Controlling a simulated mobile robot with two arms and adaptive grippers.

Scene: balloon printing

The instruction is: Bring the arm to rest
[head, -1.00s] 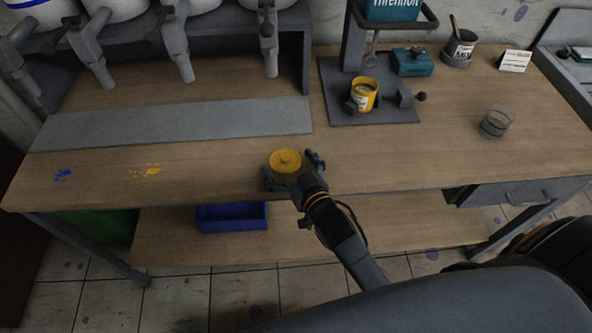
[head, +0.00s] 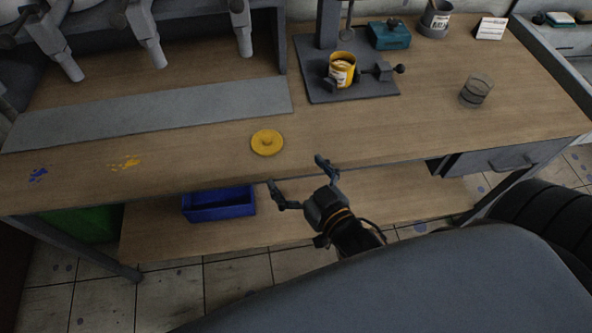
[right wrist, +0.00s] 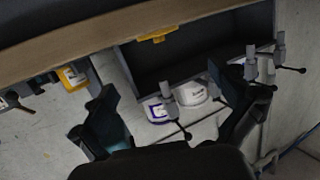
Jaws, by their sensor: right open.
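My right gripper (head: 298,178) is open and empty in front of the workbench's front edge in the head view. Its two spread fingers also show in the right wrist view (right wrist: 165,115), with nothing between them. A round yellow lid (head: 267,142) with a small knob lies flat on the bench top, apart from the gripper. The lid also shows at the bench edge in the right wrist view (right wrist: 158,36). My left gripper is in no view.
A yellow can (head: 342,70) stands on a dark clamp plate (head: 350,97). A glass jar (head: 476,91) stands to the right. A grey strip (head: 150,115) lies on the bench (head: 200,150). A blue bin (head: 219,204) sits on the lower shelf, and a drawer (head: 500,158) is at right.

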